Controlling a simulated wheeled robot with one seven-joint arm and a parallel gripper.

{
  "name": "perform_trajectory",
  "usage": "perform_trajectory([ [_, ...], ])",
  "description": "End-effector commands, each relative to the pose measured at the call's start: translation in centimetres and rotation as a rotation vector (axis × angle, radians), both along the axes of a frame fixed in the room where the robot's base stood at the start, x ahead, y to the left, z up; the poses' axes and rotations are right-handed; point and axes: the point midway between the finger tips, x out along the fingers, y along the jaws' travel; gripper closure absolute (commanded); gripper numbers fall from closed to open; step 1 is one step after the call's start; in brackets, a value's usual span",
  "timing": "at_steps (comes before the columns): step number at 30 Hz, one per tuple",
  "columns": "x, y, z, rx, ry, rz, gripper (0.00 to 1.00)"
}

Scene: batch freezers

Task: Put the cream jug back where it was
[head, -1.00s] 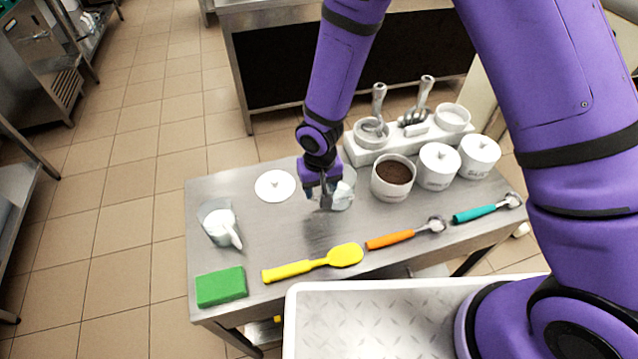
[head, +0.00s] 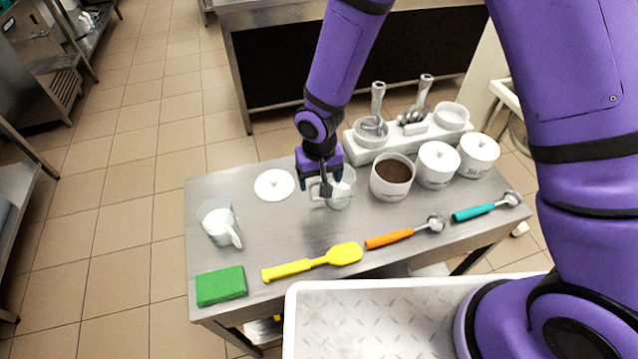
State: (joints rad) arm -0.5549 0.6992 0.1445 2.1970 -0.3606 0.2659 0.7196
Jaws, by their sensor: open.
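A clear jug with pale contents (head: 343,192) stands upright on the steel table, just right of and partly behind my gripper (head: 321,190). My gripper is open, pointing down; its fingers overlap the jug's left side in the picture, and I cannot tell whether they touch it. A second clear jug with white contents and a white handle (head: 219,224) stands at the table's left side. I cannot read a label on either jug, so I cannot tell which is the cream jug.
A white lid (head: 275,185) lies left of my gripper. A tub of brown powder (head: 392,177) and two lidded white tubs (head: 438,165) stand to the right. A yellow spatula (head: 312,262), orange scoop (head: 404,233), teal scoop (head: 487,207) and green sponge (head: 220,286) lie along the front.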

Motion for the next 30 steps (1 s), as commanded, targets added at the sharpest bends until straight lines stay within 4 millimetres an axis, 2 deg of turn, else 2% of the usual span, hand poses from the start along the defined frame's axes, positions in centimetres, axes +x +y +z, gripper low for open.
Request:
perform_trajectory([
  [1, 0.1, 0.1, 1.1, 0.004, -0.004, 0.000, 0.22],
  [6, 0.1, 0.1, 4.3, 0.003, -0.004, 0.000, 0.22],
  [12, 0.1, 0.0, 7.2, 0.002, -0.003, 0.001, 0.22],
  [18, 0.0, 0.0, 8.7, 0.001, -0.001, 0.000, 0.22],
  [26, 0.0, 0.0, 8.9, 0.000, -0.001, 0.001, 0.22],
  [30, 0.5, -1.0, 10.4, 0.000, -0.019, -0.008, 0.22],
])
